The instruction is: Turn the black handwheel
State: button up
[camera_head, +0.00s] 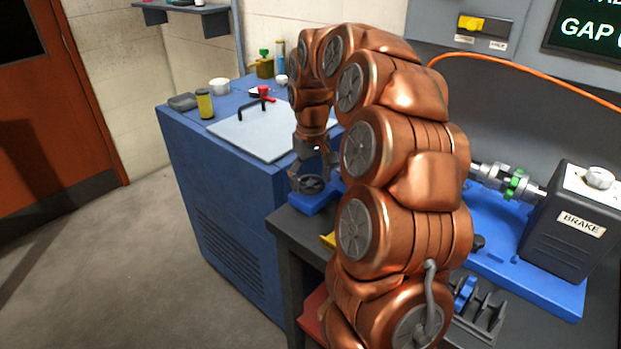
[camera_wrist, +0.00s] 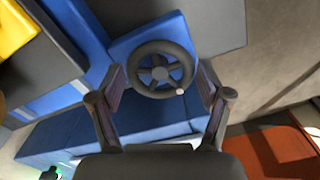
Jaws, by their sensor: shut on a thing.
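The black handwheel (camera_wrist: 160,68) is a spoked ring with a small pale knob on its rim, on a blue mount. In the wrist view it lies between the two fingers of my gripper (camera_wrist: 161,92), which stand at the left and right sides of its rim. In the head view the handwheel (camera_head: 311,184) shows under my gripper (camera_head: 312,170), at the corner of the bench beside the blue cabinet. The fingers are shut on the handwheel. My copper arm hides much of the bench in the head view.
A blue cabinet (camera_head: 225,215) stands left of the bench, with a white panel, a yellow can (camera_head: 205,103) and other small items on top. On the right are a black brake box (camera_head: 567,222) and a shaft with couplings. The floor at left is clear.

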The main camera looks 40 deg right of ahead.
jog(key=n, duration=0.3)
jog(key=shift+n+p, duration=0.3)
jog(key=shift+n, duration=0.1)
jog(key=n+p, duration=0.1)
jog(key=n, duration=0.2)
jog(key=shift+d+r+n, duration=0.1)
jog(key=shift+d+n, duration=0.05)
jog(key=shift+n, duration=0.15)
jog(key=n+p, duration=0.1)
jog(key=n, duration=0.3)
jog(key=shift+w+d+n+p, duration=0.1)
jog(key=shift+w+n+p, duration=0.05)
jog(key=shift+n+p, duration=0.15)
jog(key=n+p, duration=0.1)
jog(key=n, duration=0.2)
jog(key=shift+n+p, duration=0.3)
jog(key=n+p, duration=0.1)
jog(key=n, duration=0.2)
jog(key=shift+w+n+p, duration=0.15)
jog(key=shift+n+p, duration=0.15)
jog(key=shift+p, duration=0.1)
jog(key=n+p, duration=0.2)
jog(key=n, duration=0.2)
jog(key=shift+n, duration=0.3)
jog(key=n+p, duration=0.2)
jog(key=n, duration=0.2)
jog(key=shift+w+p, duration=0.15)
jog(key=shift+p, duration=0.2)
jog(key=shift+n+p, duration=0.8)
jog(key=shift+n, duration=1)
